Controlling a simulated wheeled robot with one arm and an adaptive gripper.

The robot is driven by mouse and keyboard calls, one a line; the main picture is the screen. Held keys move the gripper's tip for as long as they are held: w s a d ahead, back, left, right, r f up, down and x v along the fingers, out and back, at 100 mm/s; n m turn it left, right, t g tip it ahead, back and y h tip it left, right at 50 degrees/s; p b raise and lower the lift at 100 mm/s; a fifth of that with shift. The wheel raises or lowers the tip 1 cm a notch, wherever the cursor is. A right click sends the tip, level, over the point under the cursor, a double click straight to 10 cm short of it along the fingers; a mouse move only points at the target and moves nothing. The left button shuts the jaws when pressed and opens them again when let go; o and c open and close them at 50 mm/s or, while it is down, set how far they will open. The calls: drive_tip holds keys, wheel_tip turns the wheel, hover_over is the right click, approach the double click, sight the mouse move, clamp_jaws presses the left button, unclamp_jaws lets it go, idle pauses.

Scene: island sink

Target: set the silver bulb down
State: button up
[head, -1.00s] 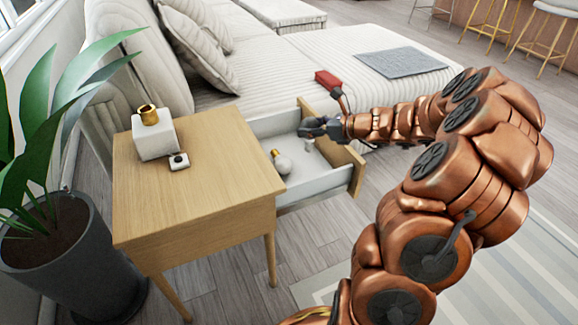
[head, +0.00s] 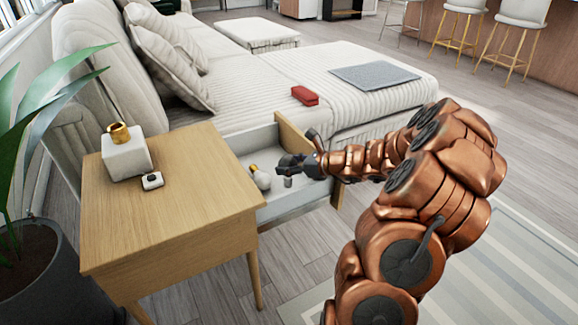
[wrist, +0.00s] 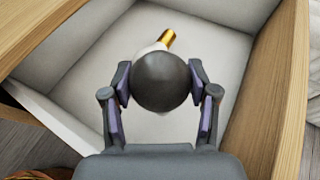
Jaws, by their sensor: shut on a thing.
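The silver bulb (wrist: 162,84) shows in the wrist view as a dark grey ball between the two fingers of my gripper (wrist: 160,76). My gripper is shut on it. In the head view my gripper (head: 291,163) is over the open drawer (head: 293,205), near its front. A small grey piece (head: 288,182), seemingly the bulb's base, hangs below the fingers. Whether it touches the drawer floor I cannot tell. A white bulb with a gold base (head: 262,179) lies in the drawer, left of my gripper; the held bulb partly covers it in the wrist view.
The wooden nightstand (head: 185,215) carries a white cube with a gold top (head: 126,157) and a small white box (head: 152,181). The drawer walls are close around my gripper. A sofa with a red item (head: 305,95) stands behind. A plant (head: 45,95) is at left.

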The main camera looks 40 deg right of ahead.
drive_tip(key=shift+f, duration=0.4)
